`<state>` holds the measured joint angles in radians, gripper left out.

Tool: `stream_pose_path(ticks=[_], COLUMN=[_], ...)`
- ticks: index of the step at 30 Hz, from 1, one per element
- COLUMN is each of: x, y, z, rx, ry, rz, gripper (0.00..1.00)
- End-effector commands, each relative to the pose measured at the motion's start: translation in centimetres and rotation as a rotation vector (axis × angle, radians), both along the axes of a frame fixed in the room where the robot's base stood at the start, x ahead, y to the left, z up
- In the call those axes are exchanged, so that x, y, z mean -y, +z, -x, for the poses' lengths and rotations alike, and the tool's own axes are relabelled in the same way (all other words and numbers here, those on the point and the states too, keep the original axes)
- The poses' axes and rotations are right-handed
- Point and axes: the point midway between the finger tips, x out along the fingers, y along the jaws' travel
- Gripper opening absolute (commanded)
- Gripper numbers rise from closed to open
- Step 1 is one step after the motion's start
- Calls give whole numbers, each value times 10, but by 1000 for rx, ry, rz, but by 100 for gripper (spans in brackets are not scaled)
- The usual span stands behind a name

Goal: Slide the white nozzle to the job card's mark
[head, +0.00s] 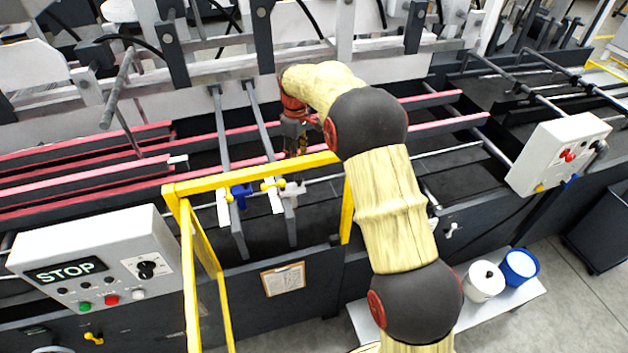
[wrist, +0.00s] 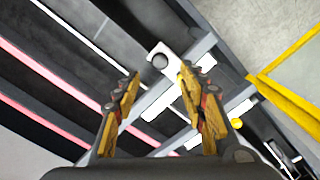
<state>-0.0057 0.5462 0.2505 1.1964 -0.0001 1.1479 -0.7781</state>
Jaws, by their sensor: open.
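The white nozzle (head: 293,190) sits on the right-hand crossbar of the machine, beside a white scale strip (head: 277,203) and a yellow knob (head: 270,184). In the wrist view the nozzle (wrist: 164,57) is a pale block with a dark round spot, beyond my fingertips. My gripper (head: 296,150) is open and empty, above the bars and farther back than the nozzle. In the wrist view its two fingers (wrist: 160,80) stand wide apart, with no contact on the nozzle visible. The job card (head: 284,279) hangs on the dark front panel; its writing is too small to read.
A blue nozzle (head: 240,195) sits on the left crossbar. A yellow guard frame (head: 250,173) stands in front of the bars, close to my arm. A STOP control box (head: 95,262) is at left, another box (head: 558,153) at right. White and blue tubs stand lower right.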

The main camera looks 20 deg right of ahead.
Motion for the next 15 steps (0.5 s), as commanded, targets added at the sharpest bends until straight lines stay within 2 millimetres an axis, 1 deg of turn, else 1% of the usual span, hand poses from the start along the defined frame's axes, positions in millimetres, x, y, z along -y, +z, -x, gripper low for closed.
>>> stream_pose_path(ticks=[5,9,15], x=[0,0,0], y=[-17,-40,-65], z=[-1,0,-1], rx=[-3,-6,-1], ry=[3,2,2], rz=[0,0,0], gripper=[42,42,42])
